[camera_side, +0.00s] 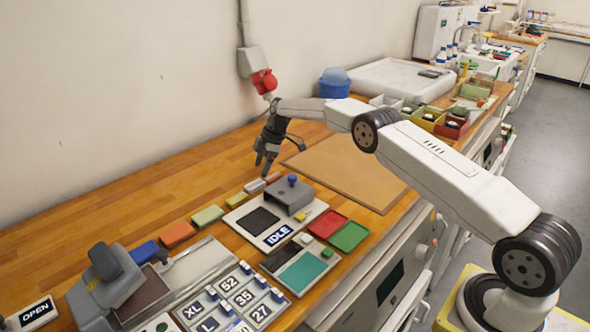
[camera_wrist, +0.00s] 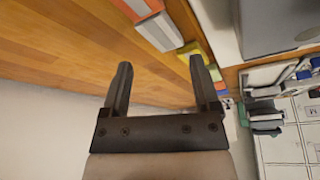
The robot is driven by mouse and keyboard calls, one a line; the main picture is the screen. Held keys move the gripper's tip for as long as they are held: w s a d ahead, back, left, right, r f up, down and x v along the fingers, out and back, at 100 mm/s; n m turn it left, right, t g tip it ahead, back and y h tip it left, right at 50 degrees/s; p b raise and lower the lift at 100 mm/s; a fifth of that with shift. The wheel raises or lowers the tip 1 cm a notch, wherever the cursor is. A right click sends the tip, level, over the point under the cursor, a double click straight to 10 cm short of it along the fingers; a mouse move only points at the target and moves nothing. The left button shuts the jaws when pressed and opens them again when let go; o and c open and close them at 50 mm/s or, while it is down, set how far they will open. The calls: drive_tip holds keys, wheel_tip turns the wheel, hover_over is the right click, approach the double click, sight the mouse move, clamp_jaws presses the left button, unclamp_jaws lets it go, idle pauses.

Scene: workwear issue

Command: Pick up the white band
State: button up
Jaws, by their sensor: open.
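The white band (camera_side: 255,186) is a small pale block lying in a row of coloured blocks on the wooden bench. It also shows in the wrist view (camera_wrist: 160,31), beyond the fingertips, between a red-orange block (camera_wrist: 132,8) and a yellow-green block (camera_wrist: 194,50). My gripper (camera_side: 266,162) is above the bench near the far end of that row, close to the white band but apart from it. In the wrist view my gripper (camera_wrist: 161,62) has its two dark fingers spread wide, with nothing between them.
Orange (camera_side: 178,234), green (camera_side: 208,215) and blue (camera_side: 146,252) blocks continue the row towards the front left. A scale-like device marked IDLE (camera_side: 277,236) stands right of the row. A brown board (camera_side: 350,170) lies behind it. Bare bench lies left of the row.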

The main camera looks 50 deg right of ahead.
sight(256, 184)
drive_tip(key=shift+x, duration=2.6)
drive_tip(key=shift+s, duration=0.15)
drive_tip(key=shift+c, duration=0.2)
clamp_jaws()
